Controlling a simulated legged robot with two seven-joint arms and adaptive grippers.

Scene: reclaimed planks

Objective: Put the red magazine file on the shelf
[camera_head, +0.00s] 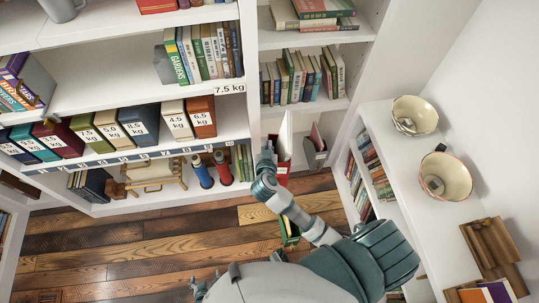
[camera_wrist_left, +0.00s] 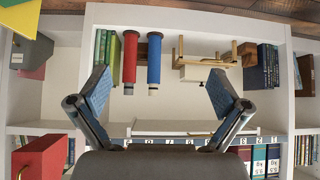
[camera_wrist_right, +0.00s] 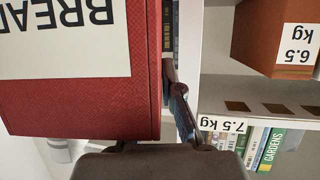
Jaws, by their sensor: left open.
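The red magazine file (camera_head: 284,166) is upright, with white sheets at its top, in front of the narrow right-hand bookcase column. It fills the left of the right wrist view (camera_wrist_right: 80,105), with an upside-down white label reading BREAD. My right gripper (camera_head: 267,158) appears shut on it; one finger shows against its edge, the other is hidden. The file also shows at lower left in the left wrist view (camera_wrist_left: 42,158). The white shelf (camera_head: 95,75) has a wide bare stretch left of its books. My left gripper (camera_wrist_left: 158,92) is open and empty, facing the lower shelves.
Several labelled binders (camera_head: 140,125) fill the shelf below. A blue bottle (camera_head: 202,172) and a red bottle (camera_head: 222,170) stand on the bottom shelf. A grey file (camera_head: 315,150) is right of the held file. Bowls (camera_head: 415,115) stand on the right cabinet.

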